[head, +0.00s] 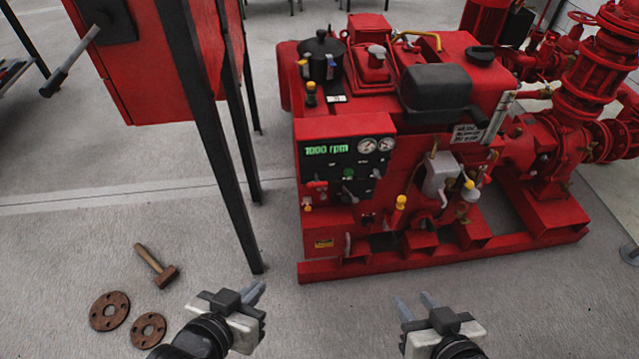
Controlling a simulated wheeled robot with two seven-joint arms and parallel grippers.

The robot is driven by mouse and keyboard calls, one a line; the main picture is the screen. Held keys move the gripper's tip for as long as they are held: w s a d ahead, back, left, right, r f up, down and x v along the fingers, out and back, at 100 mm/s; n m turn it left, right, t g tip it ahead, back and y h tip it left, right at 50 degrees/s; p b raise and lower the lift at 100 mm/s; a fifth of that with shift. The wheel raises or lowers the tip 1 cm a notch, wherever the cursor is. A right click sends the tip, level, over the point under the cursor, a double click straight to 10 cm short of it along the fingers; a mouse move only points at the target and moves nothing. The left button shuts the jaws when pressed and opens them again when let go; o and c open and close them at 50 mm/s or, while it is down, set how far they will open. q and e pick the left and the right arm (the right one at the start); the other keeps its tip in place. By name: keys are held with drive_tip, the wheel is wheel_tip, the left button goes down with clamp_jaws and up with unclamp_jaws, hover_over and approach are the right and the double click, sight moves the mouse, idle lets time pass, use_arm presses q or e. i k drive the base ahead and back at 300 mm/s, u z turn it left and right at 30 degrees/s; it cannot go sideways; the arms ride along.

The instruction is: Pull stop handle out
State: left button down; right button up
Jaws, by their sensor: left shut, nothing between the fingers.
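The red pumpset (470,110) stands ahead of me, with a black control panel (345,165) whose green display reads "1000 rpm". I cannot tell for certain which part is the stop handle. A small red handle (316,185) sits at the panel's lower left, and a yellow-topped red handle (399,204) stands right of the panel's lower part. My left gripper (257,292) is shut and empty, in front of the pumpset's lower left. My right gripper (415,301) is open and empty, in front of the red base. Neither gripper touches the pumpset.
A red cabinet (140,70) on black legs stands at the left, with a grey lever on its side. A wooden mallet (155,265) and two rusty flanges (109,311) lie on the floor at the lower left. The floor before the base is clear.

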sight(318, 184)
drive_tip(key=z, duration=2)
drive_tip(key=i, duration=0.9)
drive_tip(key=u, duration=1.95)
